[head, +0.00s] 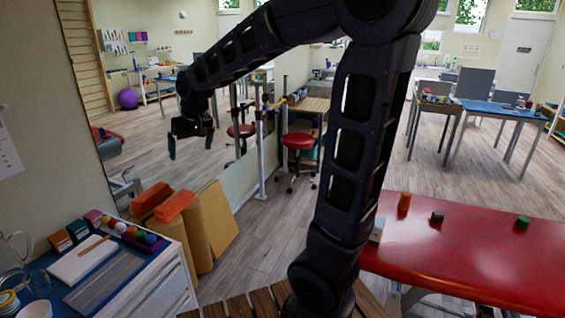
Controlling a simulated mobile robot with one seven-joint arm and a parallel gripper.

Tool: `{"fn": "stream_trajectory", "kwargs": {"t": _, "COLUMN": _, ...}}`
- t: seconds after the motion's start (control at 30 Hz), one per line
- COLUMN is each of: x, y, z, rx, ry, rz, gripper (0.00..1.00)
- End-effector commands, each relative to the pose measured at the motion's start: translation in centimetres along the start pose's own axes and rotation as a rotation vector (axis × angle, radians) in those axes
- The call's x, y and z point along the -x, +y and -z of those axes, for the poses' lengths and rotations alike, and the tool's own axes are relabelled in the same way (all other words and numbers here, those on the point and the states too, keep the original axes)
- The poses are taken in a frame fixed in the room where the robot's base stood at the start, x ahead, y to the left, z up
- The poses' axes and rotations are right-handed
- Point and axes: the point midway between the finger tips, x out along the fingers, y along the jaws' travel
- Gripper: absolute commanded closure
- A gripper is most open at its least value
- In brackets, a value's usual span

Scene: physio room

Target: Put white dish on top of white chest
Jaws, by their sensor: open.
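The white chest (172,290) stands at the lower left, with drawers and a blue top that holds several items. My gripper (190,149) hangs at the upper left, its two dark green fingertips apart and pointing down, with nothing between them. It is above and behind the chest in the picture, well clear of it.
The chest top holds a white board (78,262), a grey ridged panel (105,285), coloured balls and a glass jug (14,262). The red table (470,262) carries several small cylinders. A red stool (298,141) stands farther back.

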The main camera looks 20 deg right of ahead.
Motion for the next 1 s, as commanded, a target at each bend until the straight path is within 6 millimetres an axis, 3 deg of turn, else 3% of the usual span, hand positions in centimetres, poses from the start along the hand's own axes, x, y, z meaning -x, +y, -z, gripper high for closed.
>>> {"fn": "stream_trajectory", "kwargs": {"t": 0.03, "x": 1.2, "y": 1.8, "z": -1.4, "rx": -0.027, "ry": 0.009, "rz": -0.010, "gripper": 0.00}}
{"fn": "stream_trajectory", "kwargs": {"t": 0.2, "x": 4.1, "y": 6.1, "z": -6.0, "rx": -0.100, "ry": 0.024, "rz": -0.041, "gripper": 0.00}}
{"fn": "stream_trajectory", "kwargs": {"t": 0.43, "x": 7.0, "y": 10.3, "z": -13.0, "rx": -0.197, "ry": 0.043, "rz": -0.088, "gripper": 0.00}}
{"fn": "stream_trajectory", "kwargs": {"t": 0.7, "x": 8.7, "y": 12.8, "z": -21.2, "rx": -0.302, "ry": 0.061, "rz": -0.147, "gripper": 0.00}}
{"fn": "stream_trajectory", "kwargs": {"t": 0.83, "x": 8.9, "y": 13.2, "z": -23.7, "rx": -0.335, "ry": 0.065, "rz": -0.167, "gripper": 0.00}}
{"fn": "stream_trajectory", "kwargs": {"t": 1.0, "x": 8.9, "y": 13.3, "z": -25.2, "rx": -0.353, "ry": 0.065, "rz": -0.178, "gripper": 0.00}}
